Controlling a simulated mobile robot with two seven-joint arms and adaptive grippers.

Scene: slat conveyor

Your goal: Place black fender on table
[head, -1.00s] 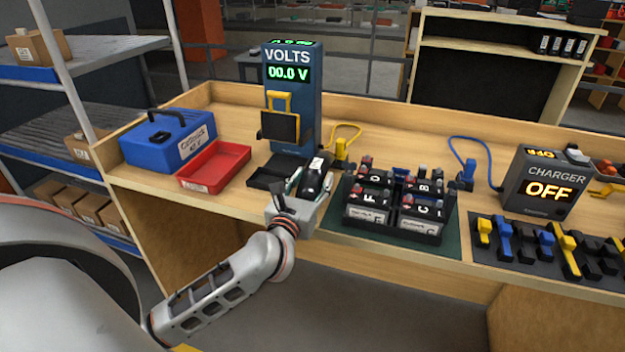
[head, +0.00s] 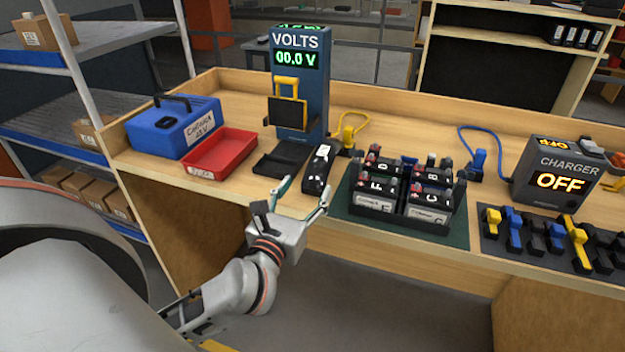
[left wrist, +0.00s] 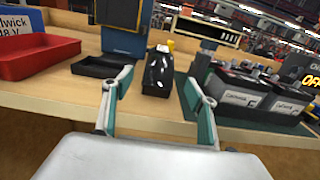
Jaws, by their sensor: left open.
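The black fender (head: 317,172) rests on the wooden table (head: 232,188) near its front edge, between the black tray under the voltmeter and the green mat. It has a small white label on its far end. It also shows in the left wrist view (left wrist: 158,72), ahead of and between the finger lines. My left gripper (head: 298,192) is open and empty, just in front of the table edge and short of the fender. Its two fingers (left wrist: 156,100) stand apart with nothing between them. My right gripper is not in view.
A red tray (head: 222,152) and a blue case (head: 172,132) stand to the left. The blue voltmeter (head: 316,110) stands behind. A battery holder (head: 404,196) sits on the green mat (head: 462,228) close on the right. A charger (head: 556,172) and several connectors are farther right.

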